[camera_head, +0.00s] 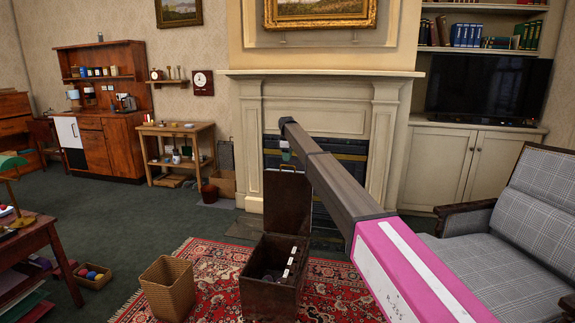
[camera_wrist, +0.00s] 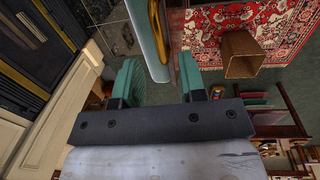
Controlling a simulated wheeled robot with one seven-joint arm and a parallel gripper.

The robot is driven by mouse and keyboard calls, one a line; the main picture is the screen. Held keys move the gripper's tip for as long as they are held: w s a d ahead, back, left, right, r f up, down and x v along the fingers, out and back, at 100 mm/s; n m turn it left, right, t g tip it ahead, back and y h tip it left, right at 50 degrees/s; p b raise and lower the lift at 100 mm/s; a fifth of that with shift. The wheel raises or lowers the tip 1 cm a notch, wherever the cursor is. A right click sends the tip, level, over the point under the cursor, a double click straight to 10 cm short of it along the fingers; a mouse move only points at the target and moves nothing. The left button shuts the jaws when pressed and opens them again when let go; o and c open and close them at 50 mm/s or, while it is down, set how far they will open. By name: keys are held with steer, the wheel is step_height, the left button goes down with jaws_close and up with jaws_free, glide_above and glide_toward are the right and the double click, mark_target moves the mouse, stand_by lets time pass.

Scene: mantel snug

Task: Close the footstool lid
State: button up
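The footstool (camera_head: 268,287) is a dark wooden box standing on the red rug. Its lid (camera_head: 287,203) stands open, roughly upright at the back edge, with its dark inner side facing the head camera. My gripper (camera_head: 287,157) is at the top of the raised lid, partly hidden by my arm. In the wrist view my gripper (camera_wrist: 160,82) has its two green fingers apart. A pale blue and gold edge, seemingly the lid's (camera_wrist: 148,42), shows between and beyond the fingers. I cannot tell whether they touch it.
A wicker basket (camera_head: 168,288) stands left of the footstool on the rug (camera_head: 222,262). The fireplace (camera_head: 250,145) is behind the lid. A grey plaid armchair (camera_head: 500,255) is at the right. A low box with balls (camera_head: 92,275) lies at the left.

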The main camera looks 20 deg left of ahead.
steer(key=f, duration=0.4)
steer(key=shift+w+f, duration=0.2)
steer(key=shift+w, duration=0.05)
